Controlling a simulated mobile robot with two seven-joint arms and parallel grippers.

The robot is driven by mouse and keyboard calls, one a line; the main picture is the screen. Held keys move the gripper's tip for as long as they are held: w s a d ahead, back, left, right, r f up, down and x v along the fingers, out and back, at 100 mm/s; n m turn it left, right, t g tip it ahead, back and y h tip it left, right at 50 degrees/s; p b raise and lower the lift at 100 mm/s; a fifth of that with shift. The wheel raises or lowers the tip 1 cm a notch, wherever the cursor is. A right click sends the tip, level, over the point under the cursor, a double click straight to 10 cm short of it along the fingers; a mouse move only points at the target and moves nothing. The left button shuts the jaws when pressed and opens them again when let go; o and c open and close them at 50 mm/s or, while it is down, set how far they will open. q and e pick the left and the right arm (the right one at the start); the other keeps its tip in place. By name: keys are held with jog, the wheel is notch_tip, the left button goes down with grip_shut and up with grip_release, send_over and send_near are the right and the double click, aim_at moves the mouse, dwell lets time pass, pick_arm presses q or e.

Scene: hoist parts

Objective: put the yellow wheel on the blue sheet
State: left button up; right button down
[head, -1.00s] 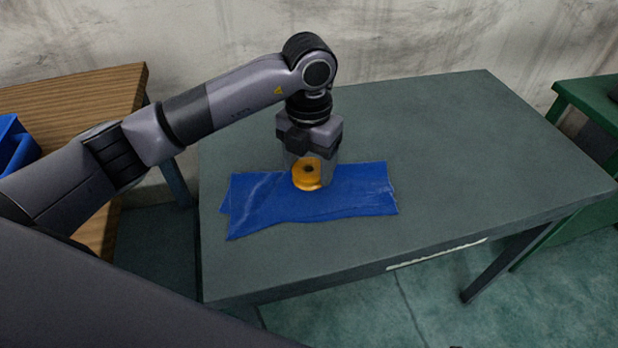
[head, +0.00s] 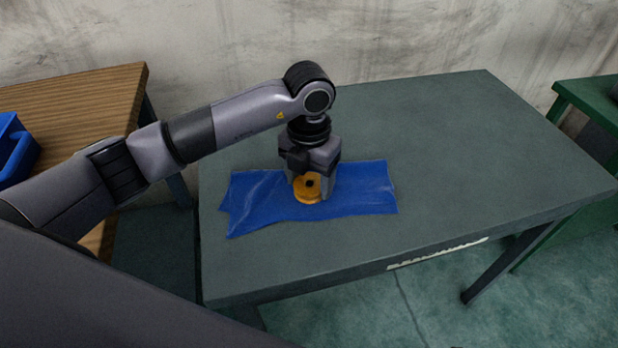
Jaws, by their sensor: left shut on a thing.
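The yellow wheel (head: 307,193) is a small orange-yellow disc with a dark hole in its middle. My left gripper (head: 311,182) points down and is shut on the wheel, with its fingers at the wheel's sides. The blue sheet (head: 360,190) lies flat and a little wrinkled on the grey-green table (head: 460,160). The wheel is over the middle of the sheet, at or very near its surface; I cannot tell whether they touch. My right gripper is not in view.
A wooden table (head: 70,95) with a blue bin (head: 18,155) stands at the left. A green table (head: 590,100) stands at the right edge. A stained wall is behind. The right half of the grey-green table is clear.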

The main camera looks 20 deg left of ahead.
aim_at(309, 183)
pick_arm(q)
jog(key=shift+s+f, duration=0.2)
jog(key=shift+f, duration=0.45)
jog(key=o, duration=1.3)
jog(key=shift+c, duration=0.2)
jog(key=o, duration=0.4)
jog(key=shift+f, duration=0.1)
jog(key=shift+r, duration=0.25)
notch_tip(309, 183, up, 13)
jog(key=shift+w+r+p, duration=0.1)
jog(key=shift+w+p, duration=0.05)
jog(key=shift+p, duration=0.25)
